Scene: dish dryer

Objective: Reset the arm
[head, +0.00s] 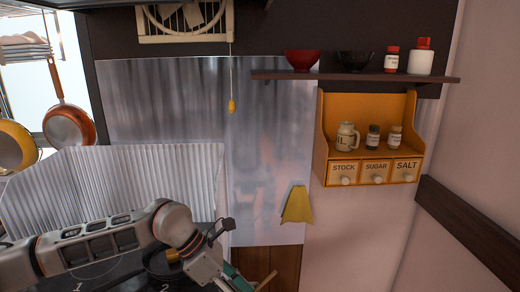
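My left arm (110,240) comes in from the left edge and reaches across the lower part of the head view, over the dark stove top. It bends down at the wrist (200,262) near the bottom middle. My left gripper (232,281) is at the bottom edge, partly cut off, so its fingers cannot be made out. A greenish thing and a thin light-brown stick show beside it; whether it holds either is unclear. My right arm and gripper are not in view.
A dark pan (160,266) sits on the stove (105,275) by my wrist. A pleated metal screen (110,185) stands behind the arm. A yellow cloth (297,205) hangs on the wall. An orange spice rack (335,175) and a shelf (350,77) with bowls are at right.

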